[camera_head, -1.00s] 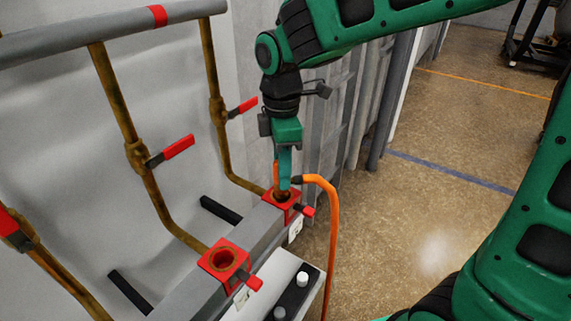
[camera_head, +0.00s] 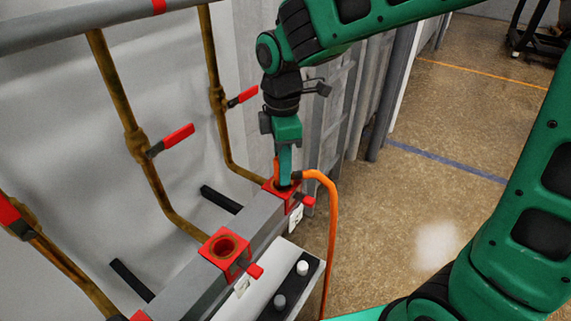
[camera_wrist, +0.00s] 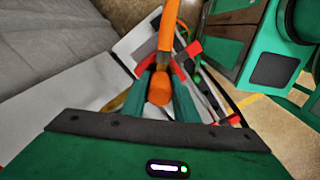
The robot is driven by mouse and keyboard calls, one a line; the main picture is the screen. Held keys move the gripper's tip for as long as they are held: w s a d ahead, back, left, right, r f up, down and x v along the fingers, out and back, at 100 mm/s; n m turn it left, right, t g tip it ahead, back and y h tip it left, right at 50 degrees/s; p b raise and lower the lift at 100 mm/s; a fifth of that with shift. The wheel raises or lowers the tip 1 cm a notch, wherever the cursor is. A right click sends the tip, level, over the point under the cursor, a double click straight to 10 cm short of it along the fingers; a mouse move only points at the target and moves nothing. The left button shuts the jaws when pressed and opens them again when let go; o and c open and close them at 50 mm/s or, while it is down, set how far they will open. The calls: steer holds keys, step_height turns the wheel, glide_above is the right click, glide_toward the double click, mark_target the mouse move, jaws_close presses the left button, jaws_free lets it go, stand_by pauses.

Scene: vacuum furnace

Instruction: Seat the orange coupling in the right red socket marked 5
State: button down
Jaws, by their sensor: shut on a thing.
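The orange coupling (camera_wrist: 159,89) is between the two fingers of my gripper (camera_wrist: 160,100) in the wrist view. In the head view my gripper (camera_head: 285,178) points straight down, shut on the coupling, at the right red socket (camera_head: 295,190). The coupling's lower end appears to be in the socket's mouth, but the fingers hide the contact and I cannot tell how deep it sits. An orange hose (camera_head: 333,205) leaves the coupling to the right and hangs down. A small white label (camera_head: 295,217) is below the socket; its number is not readable.
Another red socket (camera_head: 225,247), open and empty, is nearer on the same grey beam (camera_head: 262,212). Brown pipes with red-handled valves (camera_head: 178,137) rise behind. A white box with knobs (camera_head: 302,268) stands in front of the beam. The floor to the right is clear.

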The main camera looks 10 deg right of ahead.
steer(key=shift+f, duration=0.25)
stand_by(0.4)
steer(key=c, duration=1.3)
jaws_free()
step_height(320, 180, up, 11)
steer(key=shift+w+f, duration=0.1)
